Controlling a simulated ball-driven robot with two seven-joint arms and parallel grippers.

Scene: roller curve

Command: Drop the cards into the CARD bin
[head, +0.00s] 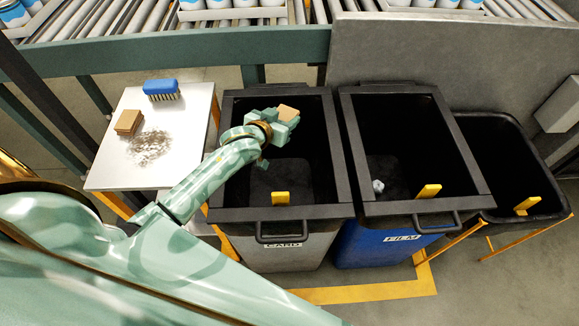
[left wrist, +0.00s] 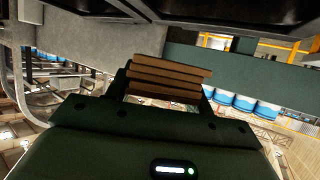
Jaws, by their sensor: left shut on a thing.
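My left gripper (head: 276,128) is over the opening of the CARD bin (head: 234,198), which is grey with a black rim and a CARD label. It is shut on a small stack of brown cards (head: 288,112). In the left wrist view the held cards (left wrist: 165,78) show as several brown layers between the fingers. Another brown stack of cards (head: 128,122) lies on the pale side table (head: 120,178). My right gripper is not in view.
A blue brush (head: 162,90) lies on the side table near a dark smudge. The blue FILM bin (head: 375,243) stands right of the CARD bin, holding a crumpled pale piece (head: 378,186). A black bin (head: 530,190) stands farther right. A roller conveyor (head: 130,18) with cans runs behind.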

